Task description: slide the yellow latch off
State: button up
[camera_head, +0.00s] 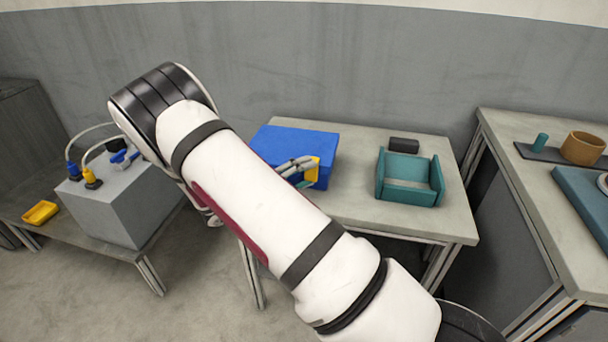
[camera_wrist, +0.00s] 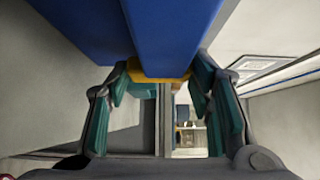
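The yellow latch (camera_head: 313,169) sits at the right end of the blue case (camera_head: 302,141), on the middle table. In the wrist view the latch (camera_wrist: 158,73) lies across the case's blue edge (camera_wrist: 172,35), between my fingertips. My gripper (camera_head: 303,174) is at the latch, its teal finger pads on either side of it. In the wrist view my gripper (camera_wrist: 160,78) has its fingers wide apart, with the latch spanning most of the gap. I cannot tell whether the pads touch it.
A teal open tray (camera_head: 408,196) and a small dark block (camera_head: 403,145) stand to the right on the same table. A grey box (camera_head: 132,204) with plugs and a yellow tray (camera_head: 41,212) are on the left table. Bare tabletop (camera_head: 350,185) separates case and tray.

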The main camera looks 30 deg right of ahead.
grip_shut()
jog(key=s+d+p, duration=0.3)
jog(key=s+d, duration=0.2)
jog(key=shift+r+p, duration=0.1)
jog(key=shift+p, duration=0.25)
jog(key=shift+s+d, duration=0.15)
jog(key=shift+s, duration=0.05)
jog(key=o, duration=1.5)
grip_release()
jog(key=a, duration=1.2)
